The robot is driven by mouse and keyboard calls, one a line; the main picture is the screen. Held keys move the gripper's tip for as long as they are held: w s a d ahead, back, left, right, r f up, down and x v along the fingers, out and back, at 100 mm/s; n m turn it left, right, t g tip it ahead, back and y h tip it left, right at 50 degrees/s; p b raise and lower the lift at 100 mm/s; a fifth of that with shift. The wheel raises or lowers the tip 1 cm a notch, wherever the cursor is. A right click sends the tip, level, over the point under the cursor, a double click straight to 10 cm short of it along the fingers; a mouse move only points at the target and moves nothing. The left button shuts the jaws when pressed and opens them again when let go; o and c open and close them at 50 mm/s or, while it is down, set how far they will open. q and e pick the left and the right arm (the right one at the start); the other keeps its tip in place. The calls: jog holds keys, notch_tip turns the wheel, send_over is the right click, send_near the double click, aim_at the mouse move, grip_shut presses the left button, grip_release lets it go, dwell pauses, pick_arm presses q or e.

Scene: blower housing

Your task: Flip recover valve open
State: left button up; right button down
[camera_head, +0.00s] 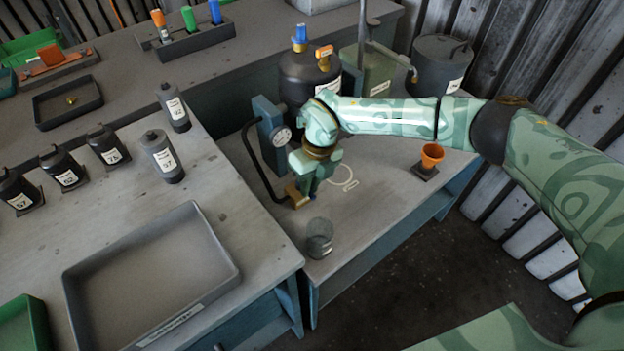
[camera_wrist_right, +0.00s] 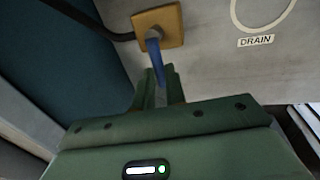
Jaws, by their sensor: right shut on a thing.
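A brass-coloured valve block (camera_head: 297,196) sits at the end of a black hose, low beside the gauge post on the right bench. In the right wrist view the block (camera_wrist_right: 172,22) has a thin blue lever (camera_wrist_right: 155,55) that runs down from it between my fingers. My right gripper (camera_wrist_right: 160,95) is shut on this lever. In the head view my right gripper (camera_head: 303,184) points down at the block and hides the lever. No label naming the valve is readable. My left gripper is not in view.
A round gauge (camera_head: 282,137) on a teal post and a dark tank (camera_head: 303,80) with blue and orange knobs stand close behind my gripper. A clear cup (camera_head: 319,238) stands in front. A DRAIN label (camera_wrist_right: 256,41) lies beside a pale ring. An orange funnel (camera_head: 432,156) is right.

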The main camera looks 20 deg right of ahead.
jog(key=shift+r, duration=0.1)
jog(key=c, duration=1.5)
grip_release()
jog(key=shift+o, duration=0.2)
jog(key=w+d+r+p, duration=0.1)
jog(key=d+r+p, duration=0.2)
jog(key=r, duration=1.3)
jog(key=shift+p, duration=0.6)
